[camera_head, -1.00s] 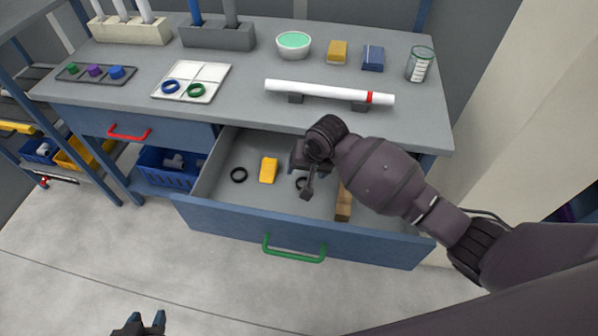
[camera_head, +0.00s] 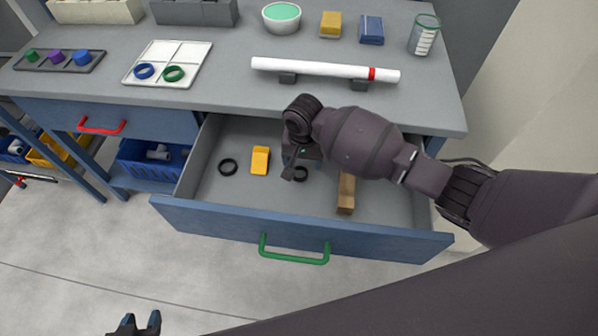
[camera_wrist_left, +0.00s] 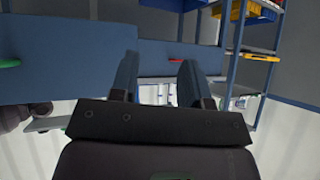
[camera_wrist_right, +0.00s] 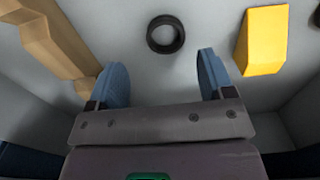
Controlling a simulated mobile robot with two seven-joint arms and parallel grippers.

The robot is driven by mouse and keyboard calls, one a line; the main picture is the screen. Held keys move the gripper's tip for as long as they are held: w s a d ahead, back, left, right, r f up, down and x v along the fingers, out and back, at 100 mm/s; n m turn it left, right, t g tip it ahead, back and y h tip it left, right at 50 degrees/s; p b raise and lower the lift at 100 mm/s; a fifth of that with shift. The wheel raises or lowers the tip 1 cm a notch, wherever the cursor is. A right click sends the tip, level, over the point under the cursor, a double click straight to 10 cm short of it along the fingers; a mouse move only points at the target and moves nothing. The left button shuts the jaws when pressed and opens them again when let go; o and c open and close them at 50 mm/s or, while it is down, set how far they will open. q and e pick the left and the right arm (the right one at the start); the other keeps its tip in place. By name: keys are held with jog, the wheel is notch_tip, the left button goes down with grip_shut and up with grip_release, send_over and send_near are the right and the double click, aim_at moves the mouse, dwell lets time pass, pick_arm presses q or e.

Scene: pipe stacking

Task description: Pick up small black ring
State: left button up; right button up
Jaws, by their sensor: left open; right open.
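The small black ring (camera_head: 301,173) lies on the floor of the open drawer, partly hidden by my right gripper (camera_head: 296,165). In the right wrist view the ring (camera_wrist_right: 165,34) lies flat ahead of the open, empty fingers (camera_wrist_right: 163,66), roughly centred between them and not touching. A second, larger-looking black ring (camera_head: 228,167) lies at the drawer's left side; its edge shows at the right of the right wrist view (camera_wrist_right: 317,15). My left gripper (camera_head: 138,324) is open and empty, low in front of the drawer; its fingers (camera_wrist_left: 158,66) face the cabinet.
A yellow block (camera_head: 260,160) lies between the two rings, and a wooden block (camera_head: 346,193) lies right of the small ring. The drawer front (camera_head: 215,220) has a green handle (camera_head: 294,250). A tray (camera_head: 184,48) with blue and green rings stands on the worktop.

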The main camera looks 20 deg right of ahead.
aim_at(300, 175)
jog(key=shift+s+a+f, duration=0.1)
jog(key=shift+f, duration=0.4)
jog(key=f, duration=0.1)
jog(key=f+b, duration=0.2)
jog(key=shift+a+f, duration=0.25)
jog(key=shift+f, duration=0.3)
jog(key=shift+r, duration=0.15)
jog(key=c, duration=1)
